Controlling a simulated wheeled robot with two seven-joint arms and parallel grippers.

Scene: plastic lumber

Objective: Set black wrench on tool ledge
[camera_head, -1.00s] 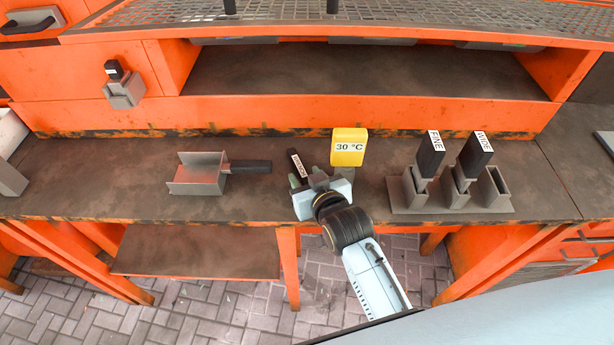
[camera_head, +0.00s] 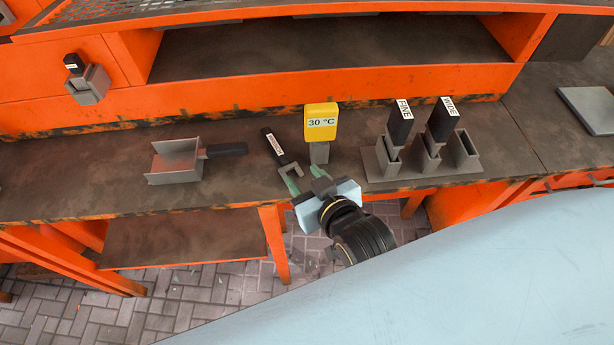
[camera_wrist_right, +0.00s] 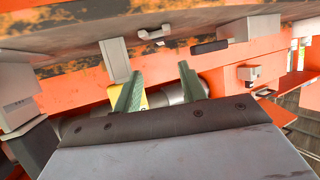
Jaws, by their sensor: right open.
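The black wrench (camera_head: 275,147) lies on the workbench (camera_head: 230,185), with a black labelled handle and a grey forked jaw toward the front edge. The jaw also seems to show in the right wrist view (camera_wrist_right: 151,34). My right gripper (camera_head: 306,182) is open and empty, just in front of the jaw and apart from it. In the right wrist view its two green fingers (camera_wrist_right: 158,88) stand apart with nothing held. I cannot tell which surface is called the tool ledge; a long recessed shelf (camera_head: 330,50) runs behind the bench. My left gripper is not in view.
A yellow 30 °C block (camera_head: 321,121) stands on a grey post right of the wrench. A grey holder (camera_head: 420,168) with FINE and WIDE tools is farther right. A grey scoop-like tray (camera_head: 173,164) with a black handle lies left. Bench between tray and wrench is clear.

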